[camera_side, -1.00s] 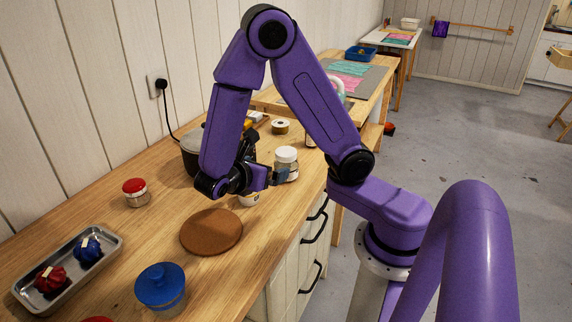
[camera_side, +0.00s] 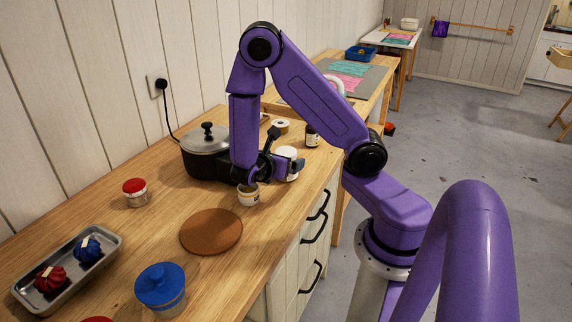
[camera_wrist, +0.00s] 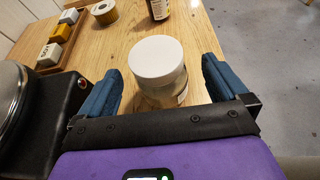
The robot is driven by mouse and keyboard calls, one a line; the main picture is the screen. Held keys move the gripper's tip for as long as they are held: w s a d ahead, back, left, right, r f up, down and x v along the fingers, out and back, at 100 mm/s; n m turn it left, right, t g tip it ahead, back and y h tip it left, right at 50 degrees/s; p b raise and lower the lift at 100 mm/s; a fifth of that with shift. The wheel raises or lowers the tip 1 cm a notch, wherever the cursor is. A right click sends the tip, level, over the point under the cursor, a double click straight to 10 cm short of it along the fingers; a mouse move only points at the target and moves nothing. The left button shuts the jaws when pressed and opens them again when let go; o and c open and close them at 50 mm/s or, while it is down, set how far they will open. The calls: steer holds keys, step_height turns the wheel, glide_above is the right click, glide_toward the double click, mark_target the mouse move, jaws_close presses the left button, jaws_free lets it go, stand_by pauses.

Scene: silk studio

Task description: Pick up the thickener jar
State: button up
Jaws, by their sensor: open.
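The white-lidded jar, which I take for the thickener jar, stands upright on the bench (camera_wrist: 158,62); no readable label shows. Its body is clear, with pale contents. In the side view the jar (camera_side: 288,155) is partly hidden by my gripper. My gripper (camera_wrist: 160,68) is open, with its two blue fingers on either side of the jar. Gaps show between the fingers and the lid, so it is not gripped. In the side view my gripper (camera_side: 284,150) is low at the jar.
A dark pot (camera_side: 206,145) on a black base is close to my gripper on the left. A small labelled cup (camera_side: 249,198) stands nearer the camera. A brown bottle (camera_side: 312,137) and a tape roll (camera_wrist: 103,12) are beyond the jar. A brown round mat (camera_side: 211,232) lies in front.

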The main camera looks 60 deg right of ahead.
steer(key=shift+x, duration=2.55)
steer(key=shift+w+d+r, duration=0.1)
steer(key=shift+r, duration=0.1)
steer(key=c, duration=1.1)
steer(key=shift+c, duration=0.3)
steer(key=shift+r, duration=0.15)
